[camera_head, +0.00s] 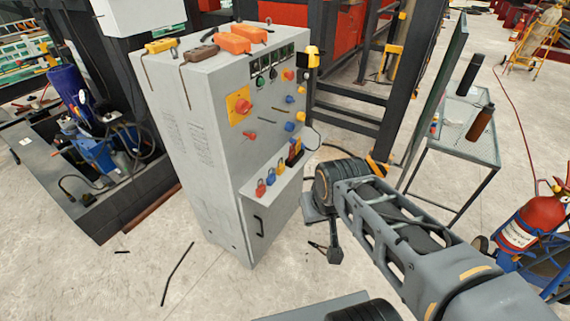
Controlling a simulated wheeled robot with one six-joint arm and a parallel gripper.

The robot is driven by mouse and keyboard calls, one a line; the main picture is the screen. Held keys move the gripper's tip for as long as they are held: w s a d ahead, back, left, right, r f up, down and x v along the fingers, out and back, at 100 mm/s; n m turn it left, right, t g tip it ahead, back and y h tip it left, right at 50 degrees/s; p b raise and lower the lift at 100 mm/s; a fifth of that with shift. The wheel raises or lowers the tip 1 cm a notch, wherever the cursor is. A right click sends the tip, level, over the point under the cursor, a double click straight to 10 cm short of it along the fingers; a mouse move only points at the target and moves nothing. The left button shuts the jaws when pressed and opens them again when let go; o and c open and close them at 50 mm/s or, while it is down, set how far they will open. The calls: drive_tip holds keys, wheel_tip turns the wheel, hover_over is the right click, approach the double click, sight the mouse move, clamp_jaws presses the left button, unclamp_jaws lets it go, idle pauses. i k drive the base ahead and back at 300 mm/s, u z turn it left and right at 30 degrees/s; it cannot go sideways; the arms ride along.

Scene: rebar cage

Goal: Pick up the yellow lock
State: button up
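A small yellow lock (281,167) stands on the narrow ledge (284,180) at the front of the grey control cabinet (205,150). A blue lock (270,179) and a red lock (261,188) stand in a row to its left and nearer to me. My gripper (333,252) hangs at the end of my arm, to the right of the cabinet and lower in the picture than the yellow lock. It appears apart from the locks. Its fingers are too small and dark to tell whether they are open.
Knobs and buttons cover the cabinet's front panel, with a red-and-yellow switch (240,106). Orange and yellow tools (240,38) lie on top. A metal table (468,130) with bottles stands right. A red extinguisher (535,222) is at the right edge. Thin rods (177,275) lie on the floor.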

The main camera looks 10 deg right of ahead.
sight(280, 169)
drive_tip(key=i, duration=0.4)
drive_tip(key=z, duration=0.05)
drive_tip(key=k, duration=1.2)
drive_tip(key=u, duration=0.95)
drive_tip(key=i, duration=1.45)
drive_tip(key=z, duration=0.85)
drive_tip(key=i, duration=0.55)
drive_tip(key=z, duration=0.55)
